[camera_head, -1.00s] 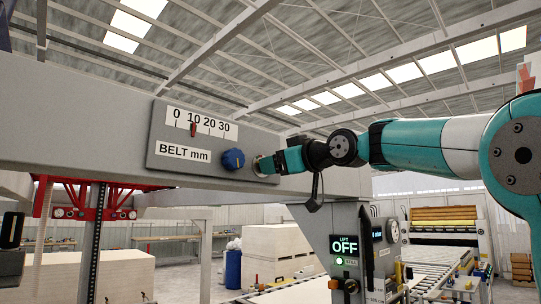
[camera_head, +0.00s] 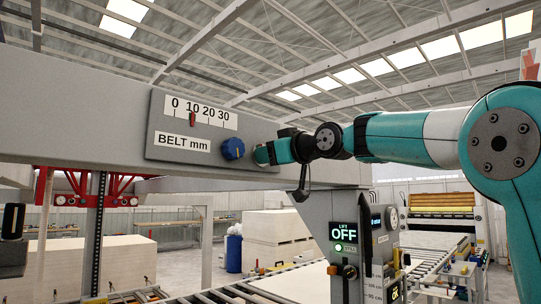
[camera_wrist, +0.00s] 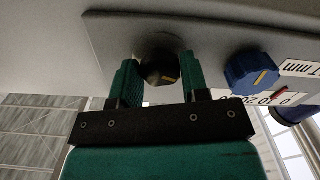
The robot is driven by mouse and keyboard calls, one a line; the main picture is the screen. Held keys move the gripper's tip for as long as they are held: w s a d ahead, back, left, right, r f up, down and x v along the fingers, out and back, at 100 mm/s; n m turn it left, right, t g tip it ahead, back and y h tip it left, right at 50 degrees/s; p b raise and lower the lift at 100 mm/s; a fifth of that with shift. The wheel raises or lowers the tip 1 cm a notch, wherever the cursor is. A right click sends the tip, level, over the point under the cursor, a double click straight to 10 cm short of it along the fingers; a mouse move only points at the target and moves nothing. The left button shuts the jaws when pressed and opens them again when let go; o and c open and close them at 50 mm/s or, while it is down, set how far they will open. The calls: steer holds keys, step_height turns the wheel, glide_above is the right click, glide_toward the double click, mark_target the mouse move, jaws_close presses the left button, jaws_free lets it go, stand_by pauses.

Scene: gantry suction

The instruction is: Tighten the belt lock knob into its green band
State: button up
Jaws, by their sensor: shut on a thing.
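In the head view my gripper (camera_head: 264,154) reaches the right end of the plate and hides the knob. No green band can be made out around the knob; the fingers and shadow cover part of its surroundings.
A blue knob (camera_head: 233,149) is close to the left of my gripper in the head view, and right of it in the wrist view (camera_wrist: 252,72). The belt scale (camera_head: 200,111) has a red pointer near 10. A lift panel reading OFF (camera_head: 345,235) stands below my arm.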

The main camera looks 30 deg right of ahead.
steer(key=m, duration=0.4)
steer(key=shift+m+b, duration=0.3)
steer(key=shift+b, duration=0.1)
steer(key=o, duration=0.9)
steer(key=shift+b+v, duration=3.05)
steer(key=shift+v, duration=5.65)
steer(key=shift+r, duration=0.1)
